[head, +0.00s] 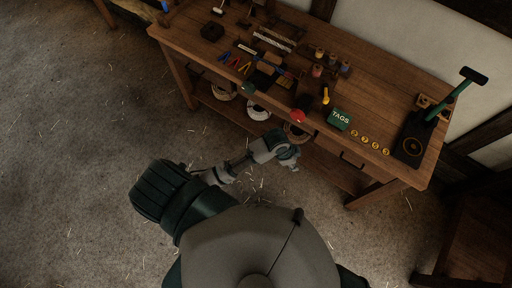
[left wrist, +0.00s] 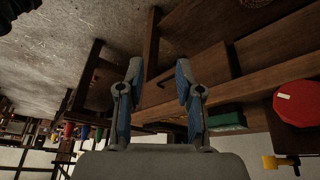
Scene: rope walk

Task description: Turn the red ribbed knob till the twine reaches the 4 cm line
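The red ribbed knob (head: 297,116) is at the front edge of the workbench in the head view. It also shows large at the right of the left wrist view (left wrist: 297,102), with a pale mark on its face. My left gripper (head: 289,160) is in front of the bench, below the knob in the head view and apart from it. In the left wrist view my left gripper (left wrist: 160,85) has its two fingers spread with nothing between them. The twine and the 4 cm line are too small to make out. My right gripper is in neither view.
A green TAGS box (head: 339,118) stands right of the knob, with yellow discs (head: 364,140) beyond it. A yellow item (head: 325,95) stands behind the knob. Baskets (head: 259,112) sit under the bench (head: 400,90).

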